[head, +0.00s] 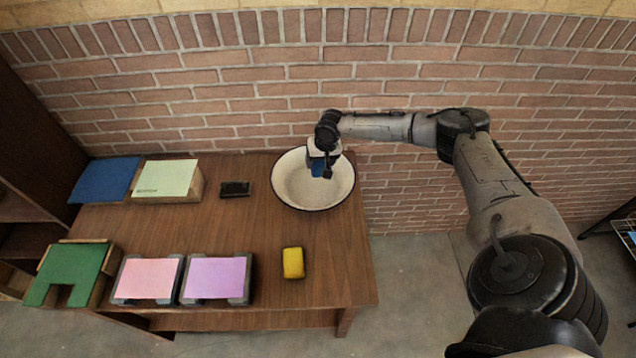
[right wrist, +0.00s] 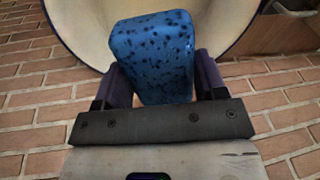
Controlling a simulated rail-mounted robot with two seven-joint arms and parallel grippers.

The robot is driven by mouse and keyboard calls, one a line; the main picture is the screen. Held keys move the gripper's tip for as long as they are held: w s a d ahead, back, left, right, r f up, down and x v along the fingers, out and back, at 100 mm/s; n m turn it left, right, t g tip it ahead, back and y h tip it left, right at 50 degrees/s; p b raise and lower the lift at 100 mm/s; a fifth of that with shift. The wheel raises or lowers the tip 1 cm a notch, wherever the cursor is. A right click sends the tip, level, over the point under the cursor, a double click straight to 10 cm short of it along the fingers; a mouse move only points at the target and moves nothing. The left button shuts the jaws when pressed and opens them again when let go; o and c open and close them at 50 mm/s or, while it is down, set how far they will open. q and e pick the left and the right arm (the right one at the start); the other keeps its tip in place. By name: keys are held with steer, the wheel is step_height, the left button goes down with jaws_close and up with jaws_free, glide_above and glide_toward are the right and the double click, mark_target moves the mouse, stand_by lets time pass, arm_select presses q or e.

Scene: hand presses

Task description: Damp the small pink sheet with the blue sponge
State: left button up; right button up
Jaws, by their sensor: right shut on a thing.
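The blue sponge (right wrist: 153,58), speckled with dark spots, is held between the fingers of my right gripper (right wrist: 153,80). In the head view the right gripper (head: 322,165) is over the white basin (head: 285,187) with a dark rim, and part of the blue sponge (head: 317,168) shows below it. I cannot tell whether the sponge touches the basin's inside. The pink sheet (head: 148,279) lies flat on a dark grey stand at the table's front, left of a purple sheet (head: 216,278). My left gripper is not in view.
A yellow sponge (head: 293,263) lies right of the purple sheet. A black block (head: 235,188), a pale green pad (head: 167,178) on a wooden block and a blue sheet (head: 104,180) are at the back. A green notched piece (head: 68,272) is front left. The table's middle is clear.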

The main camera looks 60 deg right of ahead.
steer(key=w, duration=0.2)
steer(key=w+n, duration=0.1)
steer(key=shift+d+r, duration=0.2)
steer(key=shift+d, duration=0.1)
steer(key=shift+s+d+n+t, duration=0.15)
steer(key=shift+d+n+t, duration=0.15)
steer(key=shift+n, duration=0.2)
steer(key=shift+a+f+y, duration=0.1)
steer(key=shift+a+y, duration=0.05)
steer(key=shift+y, duration=0.15)
steer(key=shift+f+b, duration=1.1)
steer(key=shift+b, duration=0.2)
steer(key=shift+f+b, duration=2.45)
steer(key=shift+f, duration=1.65)
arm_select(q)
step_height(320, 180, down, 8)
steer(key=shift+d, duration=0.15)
